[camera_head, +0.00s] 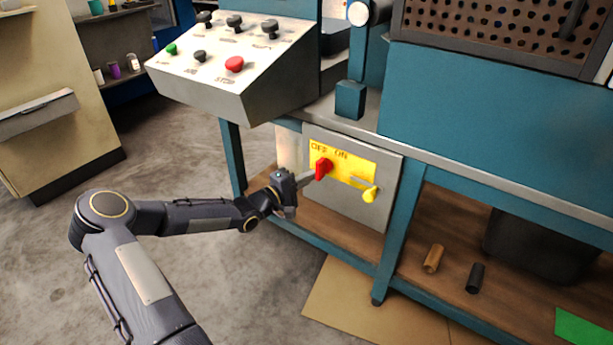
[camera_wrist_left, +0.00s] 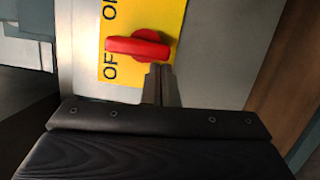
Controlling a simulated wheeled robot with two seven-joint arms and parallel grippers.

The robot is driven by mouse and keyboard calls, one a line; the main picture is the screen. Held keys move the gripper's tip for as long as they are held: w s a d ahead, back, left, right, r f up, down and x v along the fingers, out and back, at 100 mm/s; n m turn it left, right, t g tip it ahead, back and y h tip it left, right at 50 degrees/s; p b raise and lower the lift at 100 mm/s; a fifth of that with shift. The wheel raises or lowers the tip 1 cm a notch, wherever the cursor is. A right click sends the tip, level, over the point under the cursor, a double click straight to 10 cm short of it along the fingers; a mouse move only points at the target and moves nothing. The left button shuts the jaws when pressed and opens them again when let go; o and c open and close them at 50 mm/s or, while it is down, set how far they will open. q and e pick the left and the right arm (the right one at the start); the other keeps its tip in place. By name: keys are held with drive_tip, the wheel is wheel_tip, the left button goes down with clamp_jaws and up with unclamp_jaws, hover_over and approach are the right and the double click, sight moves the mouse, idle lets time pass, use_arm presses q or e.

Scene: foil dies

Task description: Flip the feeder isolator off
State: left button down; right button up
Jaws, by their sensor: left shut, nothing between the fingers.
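The feeder isolator is a grey box (camera_head: 349,203) with a yellow plate (camera_head: 352,164) marked OFF and ON, under the bench. Its red handle (camera_head: 322,168) also shows in the left wrist view (camera_wrist_left: 137,47); its long end points toward the lettered edge, between the OFF and ON marks and nearer OFF. My left gripper (camera_head: 309,177) is shut and empty, with its fingertips (camera_wrist_left: 160,72) right beside the handle's round hub. I cannot tell whether they touch. A second, yellow handle (camera_head: 370,194) sits at the plate's lower right.
A sloped control panel (camera_head: 235,60) with several knobs and a red stop button overhangs at upper left. Teal bench legs (camera_head: 400,232) stand near the box. A brown cylinder (camera_head: 433,258) and a black one (camera_head: 476,277) are on the lower shelf. The floor at left is clear.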

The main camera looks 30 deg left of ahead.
use_arm(q)
drive_tip(key=shift+d+f+n+p, duration=0.15)
drive_tip(key=shift+d+n+p, duration=0.05)
drive_tip(key=shift+n+p, duration=0.65)
drive_tip(key=shift+s+d+f+n+t+y+b, duration=0.1)
drive_tip(key=shift+d+n+t+y+b, duration=0.4)
drive_tip(key=shift+n, duration=2.2)
drive_tip(key=shift+d+f+n+t+y+b, duration=0.2)
drive_tip(key=shift+d+n+t+y, duration=0.45)
drive_tip(key=shift+n, duration=2)
drive_tip(key=shift+s+d+f+n+t+y+b, duration=0.1)
drive_tip(key=shift+d+n+t+y+b, duration=0.55)
drive_tip(key=shift+n, duration=2.05)
drive_tip(key=shift+d+r+n+y, duration=0.15)
drive_tip(key=shift+d+n, duration=0.05)
drive_tip(key=shift+n, duration=0.45)
drive_tip(key=shift+d+r+n+y, duration=0.1)
drive_tip(key=shift+d+n+y, duration=0.05)
drive_tip(key=shift+n, duration=0.5)
drive_tip(key=shift+f, duration=0.1)
